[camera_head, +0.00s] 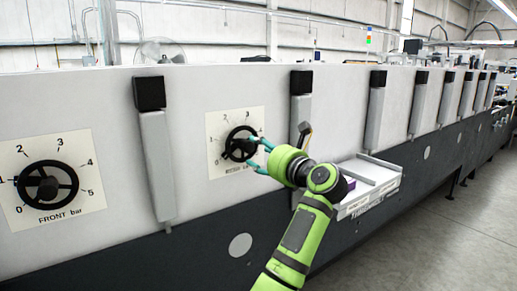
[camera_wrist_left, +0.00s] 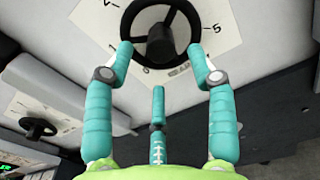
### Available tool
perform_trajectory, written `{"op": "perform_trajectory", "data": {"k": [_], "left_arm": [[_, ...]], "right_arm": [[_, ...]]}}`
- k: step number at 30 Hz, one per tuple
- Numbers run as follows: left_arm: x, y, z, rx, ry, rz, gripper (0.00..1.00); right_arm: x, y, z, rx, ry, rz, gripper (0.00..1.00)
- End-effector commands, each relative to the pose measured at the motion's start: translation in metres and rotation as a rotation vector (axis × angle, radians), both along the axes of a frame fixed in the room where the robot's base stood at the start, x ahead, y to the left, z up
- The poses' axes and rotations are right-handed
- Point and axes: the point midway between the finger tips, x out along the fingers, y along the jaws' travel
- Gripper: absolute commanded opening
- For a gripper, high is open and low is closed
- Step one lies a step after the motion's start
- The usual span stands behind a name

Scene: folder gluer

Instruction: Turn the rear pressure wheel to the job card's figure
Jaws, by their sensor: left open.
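The rear pressure wheel (camera_head: 238,146) is a black spoked handwheel on a cream dial plate with printed figures, on the machine's pale side panel. In the left wrist view the wheel (camera_wrist_left: 158,33) shows at the top, its dark hub in the middle. My left gripper (camera_head: 258,152) has teal fingers and is open. In the left wrist view its two outer fingertips (camera_wrist_left: 160,50) lie either side of the wheel's lower part, with a third finger below. I cannot tell whether they touch the rim. The wheel's exact setting is unclear. My right gripper is out of view.
The front wheel (camera_head: 48,187), marked "FRONT bar", is further left. Pale upright bars with black caps stand along the panel, one (camera_head: 155,150) between the dials. A white tray (camera_head: 368,188) with printed labels juts out at right, beside my arm. Grey floor lies open at right.

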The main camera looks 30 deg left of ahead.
Motion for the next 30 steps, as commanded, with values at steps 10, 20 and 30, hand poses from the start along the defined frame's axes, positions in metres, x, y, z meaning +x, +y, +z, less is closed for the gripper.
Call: {"op": "perform_trajectory", "data": {"k": [10, 20, 30], "left_arm": [[0.017, 0.041, 0.001, 0.004, 0.004, 0.002, 0.56], [0.018, 0.043, 0.000, 0.005, 0.003, 0.000, 0.48], [0.018, 0.043, 0.000, 0.006, 0.005, -0.001, 0.00]], "right_arm": [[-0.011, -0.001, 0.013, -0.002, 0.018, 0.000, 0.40], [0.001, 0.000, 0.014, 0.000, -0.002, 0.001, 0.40], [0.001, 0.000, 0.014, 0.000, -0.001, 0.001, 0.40]]}}
